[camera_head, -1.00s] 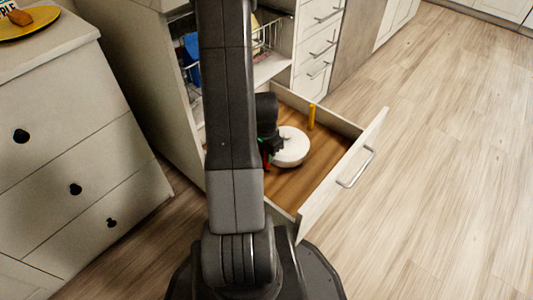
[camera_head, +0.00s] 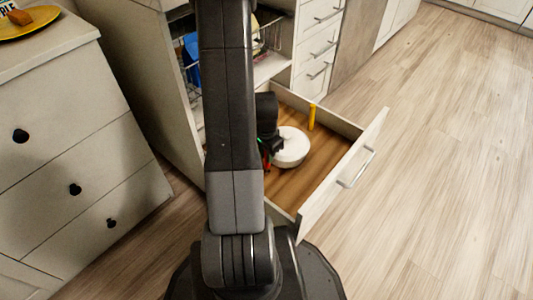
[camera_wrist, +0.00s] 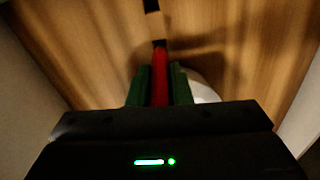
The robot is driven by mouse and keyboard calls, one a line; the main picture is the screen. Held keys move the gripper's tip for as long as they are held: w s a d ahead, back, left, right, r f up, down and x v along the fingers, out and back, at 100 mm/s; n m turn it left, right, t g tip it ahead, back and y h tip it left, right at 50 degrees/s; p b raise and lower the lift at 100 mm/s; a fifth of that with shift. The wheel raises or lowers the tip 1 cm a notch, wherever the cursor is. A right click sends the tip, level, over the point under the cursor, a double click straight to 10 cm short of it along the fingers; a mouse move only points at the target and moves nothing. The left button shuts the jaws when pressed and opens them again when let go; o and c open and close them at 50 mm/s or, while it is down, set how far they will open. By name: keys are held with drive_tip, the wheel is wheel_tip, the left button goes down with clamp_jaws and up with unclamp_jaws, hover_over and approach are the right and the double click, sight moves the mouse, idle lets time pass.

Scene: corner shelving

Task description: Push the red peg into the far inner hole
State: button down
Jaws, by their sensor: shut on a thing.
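The red peg (camera_wrist: 160,75) is held between the green fingers of my gripper (camera_wrist: 160,86) in the wrist view. My gripper is shut on it. The peg's far end meets a dark hole (camera_wrist: 159,43) in the wooden board; I cannot tell whether the tip is inside. A second dark hole (camera_wrist: 151,5) shows at the top edge. In the head view, my gripper (camera_head: 268,152) is low inside the open drawer (camera_head: 345,172), mostly behind my arm, with a bit of red peg (camera_head: 266,163) beneath it.
A white round object (camera_head: 291,148) lies on the drawer floor just right of my gripper. A yellow peg (camera_head: 311,117) stands upright behind it. The drawer walls are close on both sides. A white dresser (camera_head: 75,150) stands on the left; the floor at right is clear.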

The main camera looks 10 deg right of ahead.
drive_tip(key=shift+f+b, duration=1.3)
drive_tip(key=shift+f, duration=0.15)
drive_tip(key=c, duration=1.2)
unclamp_jaws()
drive_tip(key=shift+c, duration=0.2)
drive_tip(key=r+p, duration=0.3)
drive_tip(key=r, duration=0.4)
drive_tip(key=r+p, duration=0.3)
drive_tip(key=r, duration=0.4)
drive_tip(key=shift+s+a, duration=0.1)
drive_tip(key=shift+a, duration=0.1)
drive_tip(key=shift+f, duration=0.2)
drive_tip(key=f+b, duration=0.3)
drive_tip(key=f, duration=0.3)
drive_tip(key=f+b, duration=0.3)
drive_tip(key=f, duration=0.4)
drive_tip(key=shift+d+f, duration=0.2)
drive_tip(key=shift+f, duration=0.05)
drive_tip(key=shift+r+p, duration=0.3)
drive_tip(key=shift+p, duration=0.05)
